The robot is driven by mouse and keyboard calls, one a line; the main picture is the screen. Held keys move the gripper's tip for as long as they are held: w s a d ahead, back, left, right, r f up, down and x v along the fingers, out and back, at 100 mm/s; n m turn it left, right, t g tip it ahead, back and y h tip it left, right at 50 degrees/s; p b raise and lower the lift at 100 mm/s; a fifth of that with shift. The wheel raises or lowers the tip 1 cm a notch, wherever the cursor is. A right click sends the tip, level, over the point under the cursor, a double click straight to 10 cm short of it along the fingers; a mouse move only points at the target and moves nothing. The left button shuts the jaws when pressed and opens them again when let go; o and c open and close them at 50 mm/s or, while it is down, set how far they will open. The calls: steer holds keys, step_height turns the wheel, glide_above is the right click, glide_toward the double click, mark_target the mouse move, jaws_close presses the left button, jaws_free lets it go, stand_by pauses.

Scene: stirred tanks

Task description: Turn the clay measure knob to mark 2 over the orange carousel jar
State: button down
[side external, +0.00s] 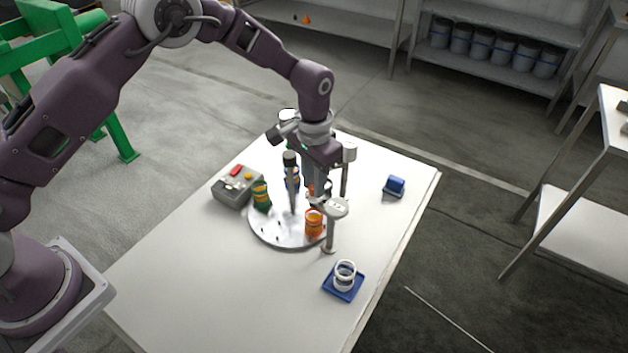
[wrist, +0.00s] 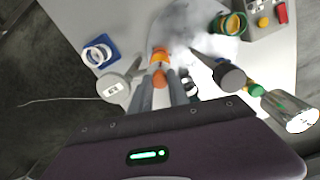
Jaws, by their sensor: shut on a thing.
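The orange carousel jar (side external: 314,222) sits at the front right of the round carousel (side external: 270,233); in the wrist view it shows just beyond my fingertips (wrist: 160,54). My gripper (wrist: 160,86) points down over the carousel's right side. Its fingers are shut on a small orange-brown piece, which looks like the clay measure knob (wrist: 160,77). The knob's marks and pointer cannot be read. In the side view my fingers are partly hidden behind a pale post head (side external: 335,207).
A dark-topped post (side external: 290,158) rises at the carousel's middle, close to my gripper. A grey box (side external: 232,190) with red and yellow buttons stands left. A blue tray (side external: 343,292) holds a white-ringed jar in front. A blue block (side external: 395,185) lies right. The near-left table is clear.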

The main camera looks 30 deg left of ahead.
steer(key=c, duration=1.3)
jaws_free()
steer(key=shift+o, duration=0.2)
step_height(320, 180, up, 7)
steer(key=shift+r, duration=0.1)
steer(key=s+a+r+n+t, duration=0.15)
steer(key=s+a+r, duration=0.25)
steer(key=s+r, duration=0.45)
steer(key=s+a+r+t, duration=0.2)
steer(key=s+a+r, duration=0.3)
steer(key=r, duration=0.7)
steer(key=s+a+n+t, duration=0.1)
steer(key=s+a+t, duration=0.1)
steer(key=s, duration=1.6)
steer(key=shift+s+a+f, duration=0.3)
steer(key=shift+a+f, duration=0.1)
steer(key=shift+f, duration=0.05)
